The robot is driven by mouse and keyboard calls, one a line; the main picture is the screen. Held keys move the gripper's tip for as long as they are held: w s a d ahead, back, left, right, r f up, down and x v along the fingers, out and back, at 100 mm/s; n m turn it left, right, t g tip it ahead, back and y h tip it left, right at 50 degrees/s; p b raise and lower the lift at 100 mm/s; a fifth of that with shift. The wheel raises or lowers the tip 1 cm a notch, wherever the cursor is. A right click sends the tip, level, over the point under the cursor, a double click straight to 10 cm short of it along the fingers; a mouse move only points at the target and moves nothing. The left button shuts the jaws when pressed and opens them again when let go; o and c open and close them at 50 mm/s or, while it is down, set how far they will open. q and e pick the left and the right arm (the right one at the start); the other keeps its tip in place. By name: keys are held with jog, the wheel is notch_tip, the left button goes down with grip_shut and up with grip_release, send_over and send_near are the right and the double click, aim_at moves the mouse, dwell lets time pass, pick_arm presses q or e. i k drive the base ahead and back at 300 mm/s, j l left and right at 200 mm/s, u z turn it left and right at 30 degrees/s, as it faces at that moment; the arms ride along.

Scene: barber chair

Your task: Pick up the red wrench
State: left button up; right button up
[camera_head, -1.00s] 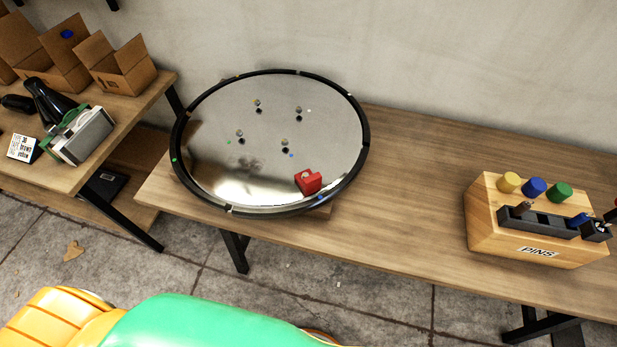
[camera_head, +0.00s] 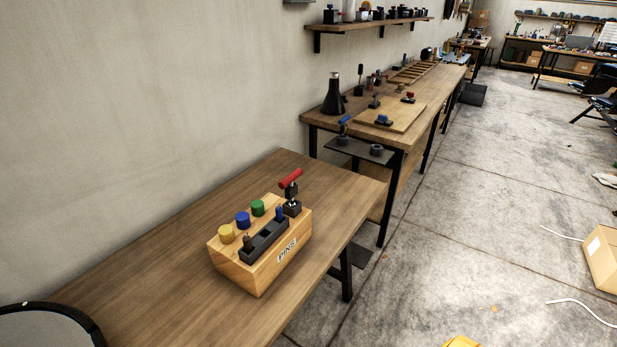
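A red-handled tool (camera_head: 290,178), likely the red wrench, stands at the right end of the wooden PINS box (camera_head: 262,279). Its red bar lies across the top, tilted up to the right, above a small black block (camera_head: 292,208). The box sits on the near wooden table (camera_head: 165,265). Yellow (camera_head: 227,234), blue (camera_head: 243,219) and green (camera_head: 257,208) round knobs line the back of the box. A black tray (camera_head: 264,241) with small pins runs along its top. Neither of my grippers is in view.
The black-rimmed round mirror (camera_head: 45,328) shows at the lower left. A second workbench (camera_head: 330,118) with tools and a black bottle (camera_head: 333,97) stands beyond the table. A cardboard box (camera_head: 602,258) is on the floor at right. Concrete floor (camera_head: 450,220) is open between.

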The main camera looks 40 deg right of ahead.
aim_at(291, 187)
jog(key=z, duration=1.15)
jog(key=i+l+u, duration=0.35)
jog(key=l, duration=0.2)
jog(key=i+l+u, duration=0.2)
jog(key=l+u, duration=0.15)
jog(key=l, duration=0.25)
jog(key=i+l+u, duration=0.3)
jog(key=l, duration=0.4)
jog(key=l+u, duration=0.35)
jog(key=l, duration=0.3)
jog(key=l+u, duration=0.35)
jog(key=l, duration=0.4)
